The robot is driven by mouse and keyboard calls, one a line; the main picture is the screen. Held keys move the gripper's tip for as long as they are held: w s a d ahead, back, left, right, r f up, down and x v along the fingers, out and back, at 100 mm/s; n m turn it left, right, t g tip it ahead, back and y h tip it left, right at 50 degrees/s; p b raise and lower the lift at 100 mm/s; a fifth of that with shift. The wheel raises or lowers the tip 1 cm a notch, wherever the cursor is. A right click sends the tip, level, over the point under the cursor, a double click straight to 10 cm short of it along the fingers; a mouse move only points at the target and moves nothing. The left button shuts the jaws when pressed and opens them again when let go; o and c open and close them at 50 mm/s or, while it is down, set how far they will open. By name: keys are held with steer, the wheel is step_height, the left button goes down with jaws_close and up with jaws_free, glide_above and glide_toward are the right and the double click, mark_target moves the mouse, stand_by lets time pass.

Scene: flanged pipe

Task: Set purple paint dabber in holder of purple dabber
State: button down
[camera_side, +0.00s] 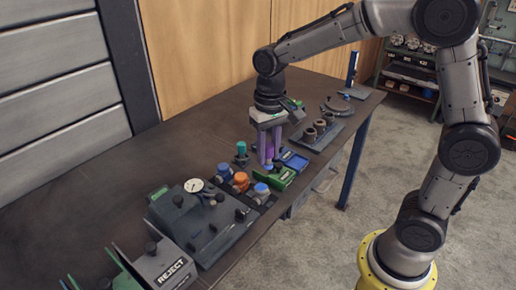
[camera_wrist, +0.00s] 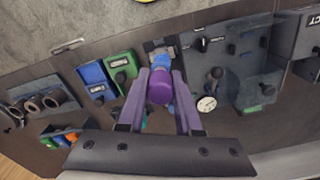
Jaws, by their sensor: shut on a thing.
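The purple paint dabber (camera_wrist: 159,88) is between the fingers of my gripper (camera_wrist: 160,98) in the wrist view, and its round purple end faces the camera. My gripper is shut on it. In the side view my gripper (camera_side: 267,158) points down, low over the row of dabbers, and a little purple shows between its fingers. A teal-topped dabber (camera_side: 241,147) stands to its left. A blue one (camera_side: 224,171), an orange one (camera_side: 240,181) and another blue-topped one (camera_side: 262,189) stand in front. The purple dabber's holder and the dabber's lower end are hidden, so I cannot tell whether they touch.
A grey fixture with a dial gauge (camera_side: 193,185) is at the left, beside a reject bin (camera_side: 165,268). The back left tabletop is clear.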

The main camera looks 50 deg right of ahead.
steer(key=w+d+r+m, duration=0.15)
steer(key=w+d, duration=0.35)
steer(key=w, duration=0.7)
steer(key=w+d+f+m, duration=0.1)
steer(key=w+d+f, duration=0.1)
steer(key=d+f, duration=0.1)
steer(key=w+d+f+m, duration=0.1)
steer(key=d+f, duration=0.2)
steer(key=d, duration=0.3)
steer(key=w+d+f+m, duration=0.1)
steer(key=w+d+f, duration=0.1)
steer(key=d+f, duration=0.1)
steer(key=shift+w+d+f+m, duration=0.15)
steer(key=shift+d+f, duration=0.05)
steer(key=shift+d, duration=0.2)
steer(key=shift+w+d+f+m, duration=0.1)
steer(key=shift+w+d+f, duration=0.1)
steer(key=shift+d, duration=0.2)
steer(key=shift+s+f, duration=0.1)
steer(key=shift+f, duration=1.1)
